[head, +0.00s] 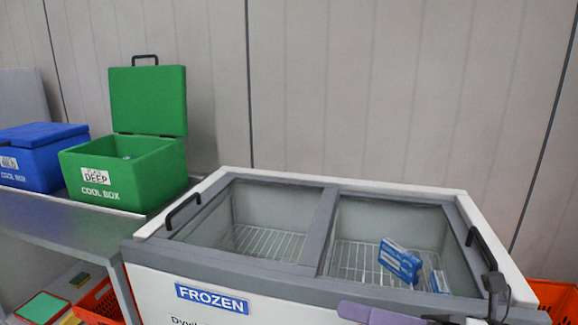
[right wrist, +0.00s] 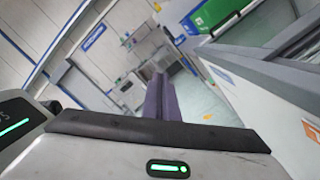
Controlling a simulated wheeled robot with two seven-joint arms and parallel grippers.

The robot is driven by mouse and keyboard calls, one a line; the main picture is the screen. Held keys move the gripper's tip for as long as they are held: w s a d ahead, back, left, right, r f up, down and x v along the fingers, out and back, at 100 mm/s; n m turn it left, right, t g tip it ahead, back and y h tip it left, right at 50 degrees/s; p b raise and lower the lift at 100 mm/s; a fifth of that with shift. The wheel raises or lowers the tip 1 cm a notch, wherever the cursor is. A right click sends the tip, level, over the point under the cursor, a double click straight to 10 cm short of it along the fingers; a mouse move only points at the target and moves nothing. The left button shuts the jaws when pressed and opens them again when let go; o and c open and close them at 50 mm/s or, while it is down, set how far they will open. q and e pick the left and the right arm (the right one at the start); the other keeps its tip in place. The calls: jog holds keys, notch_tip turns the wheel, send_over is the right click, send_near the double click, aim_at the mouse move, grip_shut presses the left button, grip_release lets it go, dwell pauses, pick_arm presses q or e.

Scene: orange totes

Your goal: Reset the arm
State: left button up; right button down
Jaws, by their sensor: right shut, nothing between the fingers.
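My right gripper (head: 350,311) shows at the bottom right of the head view, its purple fingers pointing left along the freezer's front edge. In the right wrist view its purple fingers (right wrist: 160,98) are pressed together with nothing between them. My left gripper is in neither view. The white chest freezer (head: 290,283) with a grey rim fills the lower middle of the head view. Blue-and-white boxes (head: 401,261) lie on the wire rack in its right half. The left half holds only a bare rack.
A green cool box (head: 118,196) with its lid raised and a closed blue cool box (head: 40,173) stand on a grey table (head: 75,227) at left. Orange totes (head: 556,297) sit low at both sides. Black handles (head: 183,211) stick up at the freezer's ends.

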jog(key=w+d+f+m+t+h+p, duration=0.1)
jog(key=d+f+m+t+h, duration=0.2)
jog(key=f+m+t+h, duration=0.75)
jog(key=w+d+f+m+h, duration=0.1)
jog(key=d+f+m, duration=0.35)
jog(key=m, duration=1.25)
jog(key=s+a+f+m+g+h, duration=0.1)
jog(key=s+f+m+g, duration=0.3)
jog(key=s+f, duration=0.4)
jog(key=s+a+f+m+g+h, duration=0.1)
jog(key=s+f+m+g+h, duration=0.1)
jog(key=s+f+m, duration=0.5)
notch_tip(320, 180, down, 6)
jog(key=shift+s+r+g+h+p, duration=0.1)
jog(key=shift+s+g+h+p, duration=0.25)
jog(key=shift+s+g, duration=0.55)
